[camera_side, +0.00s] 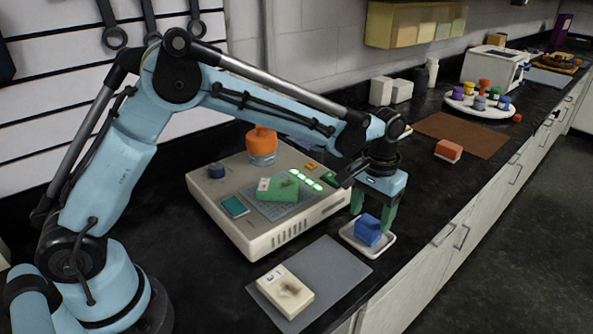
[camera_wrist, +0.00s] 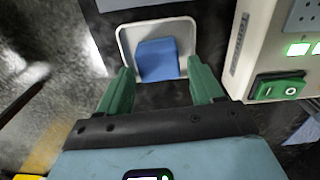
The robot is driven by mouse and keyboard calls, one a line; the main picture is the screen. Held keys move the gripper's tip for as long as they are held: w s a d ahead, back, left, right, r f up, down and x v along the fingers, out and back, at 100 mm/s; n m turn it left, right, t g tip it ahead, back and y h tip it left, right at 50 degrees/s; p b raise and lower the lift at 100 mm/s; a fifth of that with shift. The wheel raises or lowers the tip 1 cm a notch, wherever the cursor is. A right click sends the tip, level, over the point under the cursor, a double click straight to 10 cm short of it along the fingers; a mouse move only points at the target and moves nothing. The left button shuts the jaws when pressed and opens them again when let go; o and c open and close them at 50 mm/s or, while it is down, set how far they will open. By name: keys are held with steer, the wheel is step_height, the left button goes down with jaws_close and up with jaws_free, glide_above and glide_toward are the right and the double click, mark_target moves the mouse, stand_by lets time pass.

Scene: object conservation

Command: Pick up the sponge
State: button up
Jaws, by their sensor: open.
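A blue sponge (camera_side: 368,230) sits in a small white tray (camera_side: 386,247) near the counter's front edge. In the wrist view the sponge (camera_wrist: 158,60) lies ahead of and between the fingers, with the white tray (camera_wrist: 122,38) around it. My gripper (camera_side: 374,212) has green fingers and points down over the tray. It is open, with a finger on either side of the sponge in the side view. In the wrist view my gripper (camera_wrist: 160,82) shows its fingers apart with nothing held. I cannot tell whether a finger touches the sponge.
A beige machine (camera_side: 290,235) with buttons, a green block and an orange-topped jar stands just left of the tray. A grey mat (camera_side: 335,270) with a cream block (camera_side: 285,290) lies in front. A brown mat (camera_side: 465,140) with an orange-and-white block (camera_side: 448,151) lies farther back.

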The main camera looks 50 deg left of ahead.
mark_target(370, 221)
steer(key=shift+s+d+f, duration=0.1)
steer(key=shift+f, duration=1.85)
steer(key=shift+c, duration=0.5)
steer(key=c, duration=0.6)
steer(key=shift+r, duration=0.1)
